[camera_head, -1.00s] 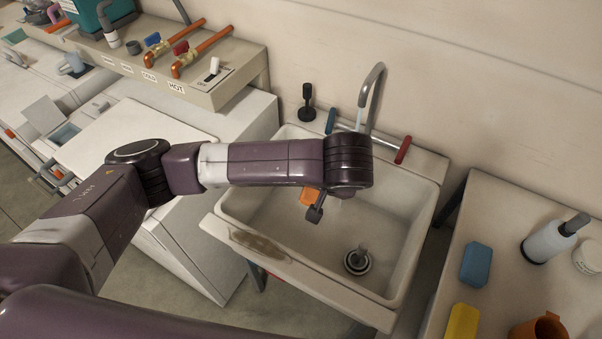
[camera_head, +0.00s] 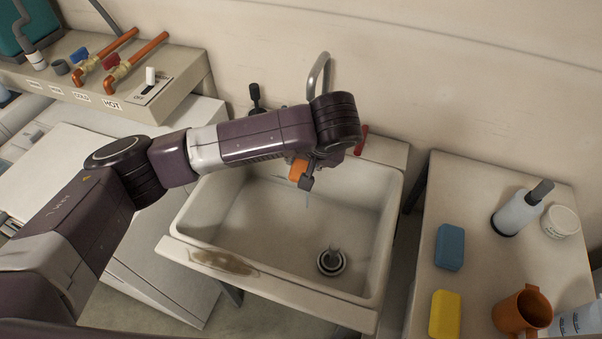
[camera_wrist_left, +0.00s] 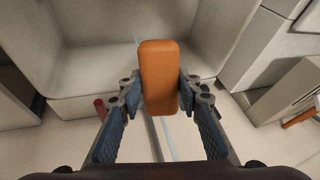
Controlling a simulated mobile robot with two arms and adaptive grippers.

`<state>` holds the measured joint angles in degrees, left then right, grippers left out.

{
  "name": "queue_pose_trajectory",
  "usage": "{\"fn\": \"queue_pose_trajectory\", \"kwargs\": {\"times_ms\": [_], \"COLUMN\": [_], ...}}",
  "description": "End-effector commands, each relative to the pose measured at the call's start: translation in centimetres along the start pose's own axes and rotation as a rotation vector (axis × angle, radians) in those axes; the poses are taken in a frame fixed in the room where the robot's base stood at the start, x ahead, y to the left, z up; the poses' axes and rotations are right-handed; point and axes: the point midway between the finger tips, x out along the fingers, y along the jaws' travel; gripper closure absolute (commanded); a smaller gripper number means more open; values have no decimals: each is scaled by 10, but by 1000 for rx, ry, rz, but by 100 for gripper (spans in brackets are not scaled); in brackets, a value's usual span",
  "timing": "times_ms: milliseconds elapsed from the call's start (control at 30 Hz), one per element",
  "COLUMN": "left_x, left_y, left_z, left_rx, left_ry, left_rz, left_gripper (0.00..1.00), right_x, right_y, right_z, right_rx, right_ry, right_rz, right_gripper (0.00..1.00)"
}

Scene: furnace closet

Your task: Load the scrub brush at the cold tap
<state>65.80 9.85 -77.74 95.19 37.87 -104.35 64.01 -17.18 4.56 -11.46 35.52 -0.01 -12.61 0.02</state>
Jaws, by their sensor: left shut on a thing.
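My left gripper (camera_head: 303,176) is shut on an orange block (camera_head: 298,170) above the back part of the white sink (camera_head: 215,255). In the left wrist view the block (camera_wrist_left: 158,80) stands between the two fingers (camera_wrist_left: 155,92); no bristles show, so I cannot tell if it is the scrub brush. A thin pale-blue streak (camera_head: 307,199), like running water, shows just below the gripper, and passes behind the block in the wrist view. The grey spout (camera_head: 318,73) rises behind my wrist. My right gripper is out of view.
A table (camera_head: 480,225) at the right holds a blue block (camera_head: 450,247), a yellow block (camera_head: 444,314), an orange mug (camera_head: 522,311) and a bottle (camera_head: 517,213). A black-knobbed thing (camera_head: 256,97) stands behind the sink. A shelf with pipes (camera_head: 135,62) is at the upper left.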

Motion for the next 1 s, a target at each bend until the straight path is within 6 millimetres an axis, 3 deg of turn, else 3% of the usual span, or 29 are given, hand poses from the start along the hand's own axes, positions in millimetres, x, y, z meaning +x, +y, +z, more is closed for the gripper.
{"fn": "queue_pose_trajectory", "kwargs": {"times_ms": [433, 700, 1000], "left_x": [29, 40, 48], "left_y": [4, 6, 7], "left_z": [-36, -57, -68], "left_rx": [-3, -2, -1], "left_ry": [2, -1, 0], "left_rz": [-1, 1, 1], "left_gripper": [87, 87, 87], "right_x": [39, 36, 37], "right_y": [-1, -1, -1], "right_z": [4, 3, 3], "right_rx": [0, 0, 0], "right_ry": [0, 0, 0], "right_rz": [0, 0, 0], "right_gripper": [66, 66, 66]}}
